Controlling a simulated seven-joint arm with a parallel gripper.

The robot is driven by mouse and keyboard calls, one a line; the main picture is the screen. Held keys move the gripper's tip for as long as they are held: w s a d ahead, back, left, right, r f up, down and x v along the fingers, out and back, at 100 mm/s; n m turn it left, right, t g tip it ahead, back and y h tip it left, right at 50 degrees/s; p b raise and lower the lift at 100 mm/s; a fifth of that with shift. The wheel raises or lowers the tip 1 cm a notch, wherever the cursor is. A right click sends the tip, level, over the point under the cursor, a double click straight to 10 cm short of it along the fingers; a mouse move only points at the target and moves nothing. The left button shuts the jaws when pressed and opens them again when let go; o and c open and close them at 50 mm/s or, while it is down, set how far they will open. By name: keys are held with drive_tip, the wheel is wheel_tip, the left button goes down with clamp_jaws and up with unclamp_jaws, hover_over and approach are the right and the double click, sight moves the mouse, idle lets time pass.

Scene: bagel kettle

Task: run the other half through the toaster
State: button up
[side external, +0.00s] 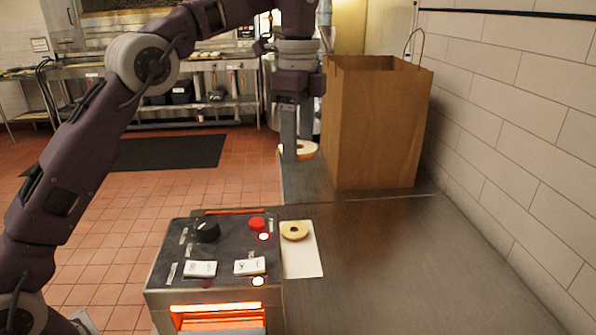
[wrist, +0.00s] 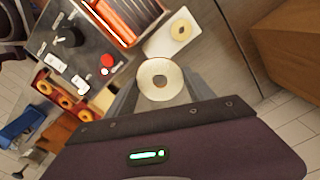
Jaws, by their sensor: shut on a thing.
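My gripper (side external: 297,155) is shut on a bagel half (side external: 306,150), held above the far part of the steel counter, left of the paper bag. In the wrist view the held half (wrist: 159,79) shows its pale cut face between the fingers (wrist: 158,92). Another bagel half (side external: 294,231) lies on a white board (side external: 302,262) right beside the toaster; it also shows in the wrist view (wrist: 181,31). The toaster (side external: 210,260) has a dark top with a knob, a red button and switches. Its front opening glows orange, and a glowing slot (wrist: 128,16) shows in the wrist view.
A tall brown paper bag (side external: 375,125) stands on the counter just right of my gripper. A tiled wall (side external: 520,110) bounds the right side. The steel counter (side external: 400,270) right of the board is clear.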

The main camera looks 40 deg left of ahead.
drive_tip(key=shift+s+r, duration=0.1)
drive_tip(key=shift+r, duration=0.45)
drive_tip(key=shift+a, duration=0.1)
drive_tip(key=s+a+f+m, duration=0.2)
drive_tip(key=a+f+m, duration=0.1)
drive_tip(key=a+f, duration=0.1)
drive_tip(key=s+a+f+m, duration=0.2)
drive_tip(key=a+f+m, duration=0.1)
drive_tip(key=a+f, duration=0.1)
drive_tip(key=s+a+f+m, duration=0.2)
drive_tip(key=s+a+f, duration=0.1)
drive_tip(key=a+f, duration=0.1)
drive_tip(key=shift+a+f+m, duration=0.15)
drive_tip(key=shift+f+m, duration=0.25)
drive_tip(key=shift+f, duration=0.3)
drive_tip(key=shift+s+f, duration=0.1)
drive_tip(key=shift+f, duration=2.7)
drive_tip(key=o, duration=1.7)
drive_tip(key=shift+r, duration=0.1)
